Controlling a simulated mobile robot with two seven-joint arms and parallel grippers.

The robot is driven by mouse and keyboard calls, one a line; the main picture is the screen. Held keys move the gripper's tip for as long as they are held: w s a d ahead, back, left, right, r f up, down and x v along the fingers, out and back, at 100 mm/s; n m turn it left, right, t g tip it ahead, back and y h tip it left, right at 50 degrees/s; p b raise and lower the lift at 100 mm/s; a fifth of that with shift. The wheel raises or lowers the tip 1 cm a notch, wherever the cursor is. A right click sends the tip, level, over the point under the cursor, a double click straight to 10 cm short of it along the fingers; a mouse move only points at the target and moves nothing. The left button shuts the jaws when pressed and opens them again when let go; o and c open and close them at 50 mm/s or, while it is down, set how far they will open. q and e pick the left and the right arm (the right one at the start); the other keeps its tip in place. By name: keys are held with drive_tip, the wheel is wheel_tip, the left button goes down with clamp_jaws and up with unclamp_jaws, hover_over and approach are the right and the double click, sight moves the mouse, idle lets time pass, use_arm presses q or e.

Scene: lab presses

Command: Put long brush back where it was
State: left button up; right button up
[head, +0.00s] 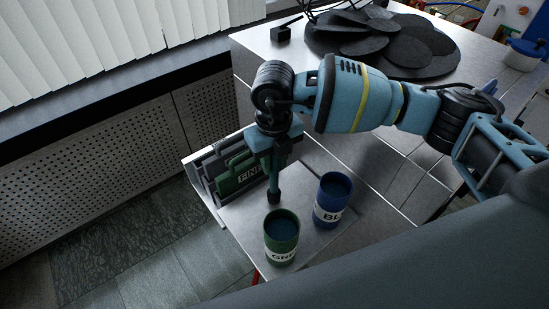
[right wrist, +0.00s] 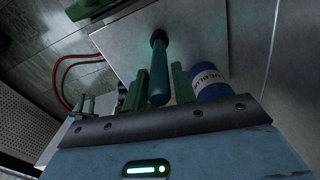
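The long brush (head: 274,189) is a thin dark teal stick with a dark rounded end, pointing down from my right gripper (head: 275,150). In the right wrist view, the brush (right wrist: 159,72) lies between the two green fingers (right wrist: 155,90), which look closed on its upper part. Its lower end is in the air or just over the metal surface; I cannot tell which. A green can (head: 281,240) is just below it in the head view, and a blue can (head: 332,203) is to its right. My left gripper is not in view.
A dark rack with a green "FINE" holder (head: 240,174) stands left of the gripper on the metal table (head: 310,252). Black discs (head: 380,42) are piled on the counter behind. A perforated panel (head: 90,160) lies to the left. A red cable (right wrist: 68,75) shows in the wrist view.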

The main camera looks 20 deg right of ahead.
drive_tip(key=shift+o, duration=1.2)
drive_tip(key=shift+r, duration=0.15)
wheel_tip(320, 180, up, 12)
drive_tip(key=shift+w+r, duration=0.1)
